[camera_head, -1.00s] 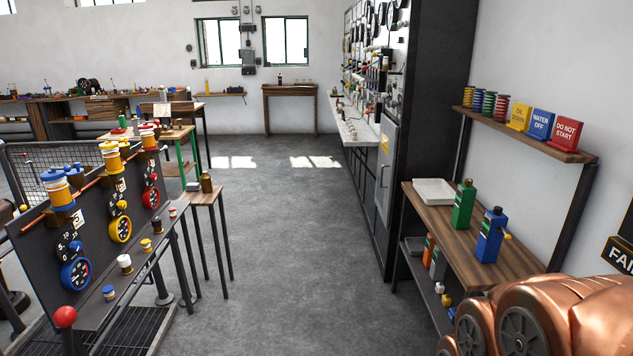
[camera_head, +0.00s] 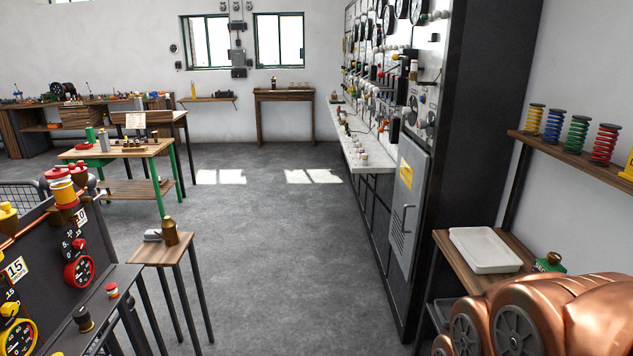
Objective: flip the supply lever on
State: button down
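A tall control panel (camera_head: 425,95) stands along the right side, with gauges, knobs and small levers on its face. The parts are too small to tell which one is the supply lever. A grey cabinet door (camera_head: 408,200) with a yellow label and a handle is set in the panel's lower part. A copper-coloured arm (camera_head: 560,315), mine, shows at the lower right. My gripper is not in view.
Open grey floor (camera_head: 270,260) runs down the middle. A small wooden stand (camera_head: 165,252) and a dark gauge board (camera_head: 60,270) are at the left. A wooden shelf table with a white tray (camera_head: 485,250) is at the right. A white ledge (camera_head: 365,155) juts from the panel.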

aim_at(381, 74)
jog(key=i, duration=2.95)
jog(key=u, duration=0.6)
